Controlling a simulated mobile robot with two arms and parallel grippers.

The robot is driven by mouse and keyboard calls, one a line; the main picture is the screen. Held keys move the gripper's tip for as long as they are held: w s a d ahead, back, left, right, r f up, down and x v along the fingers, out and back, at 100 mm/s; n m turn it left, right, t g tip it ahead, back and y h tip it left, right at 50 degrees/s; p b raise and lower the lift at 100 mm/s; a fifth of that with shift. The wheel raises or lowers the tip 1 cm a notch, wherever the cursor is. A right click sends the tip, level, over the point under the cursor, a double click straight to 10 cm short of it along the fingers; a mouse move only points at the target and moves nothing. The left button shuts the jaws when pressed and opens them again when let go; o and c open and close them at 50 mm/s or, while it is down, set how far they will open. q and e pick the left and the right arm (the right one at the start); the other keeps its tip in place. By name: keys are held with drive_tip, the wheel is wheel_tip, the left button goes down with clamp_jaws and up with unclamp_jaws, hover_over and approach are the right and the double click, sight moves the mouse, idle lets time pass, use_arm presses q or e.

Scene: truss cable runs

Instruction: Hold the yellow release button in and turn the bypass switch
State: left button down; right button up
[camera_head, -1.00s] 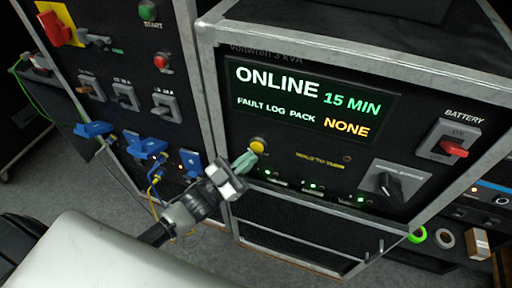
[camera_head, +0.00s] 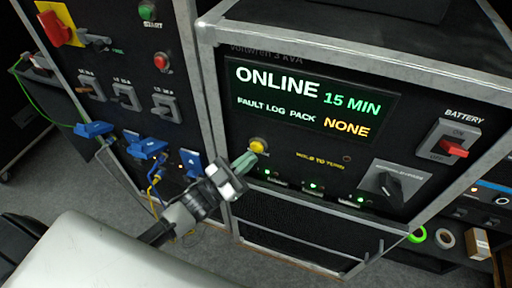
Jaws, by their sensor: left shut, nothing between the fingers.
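The yellow release button (camera_head: 258,145) sits on the front panel of the black unit, below its display. My left gripper (camera_head: 244,162) is shut and empty, with its pale green fingertips just below and left of the button. I cannot tell whether the tips touch it. The bypass switch (camera_head: 389,185) is a black rotary knob on a grey plate at the panel's lower right. Its white pointer mark is small and its exact position is hard to read. My right gripper is not in view.
The display (camera_head: 310,100) reads ONLINE, 15 MIN. A red battery switch (camera_head: 453,148) is above right of the bypass switch. At left, a panel carries breakers, blue connectors (camera_head: 148,148) and a yellow-red rotary switch (camera_head: 58,25). Tape rolls (camera_head: 445,238) lie at lower right.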

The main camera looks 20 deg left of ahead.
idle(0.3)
use_arm(q)
drive_tip(key=shift+w, duration=0.45)
drive_tip(key=shift+w, duration=0.25)
idle(0.4)
drive_tip(key=shift+w+a+r, duration=0.1)
drive_tip(key=shift+w+r, duration=0.1)
drive_tip(key=shift+r, duration=0.25)
idle(1.0)
drive_tip(key=shift+s+f, duration=0.3)
drive_tip(key=shift+s, duration=0.1)
drive_tip(key=s, duration=0.5)
drive_tip(key=shift+s+f, duration=0.1)
idle(0.5)
drive_tip(key=shift+y, duration=0.3)
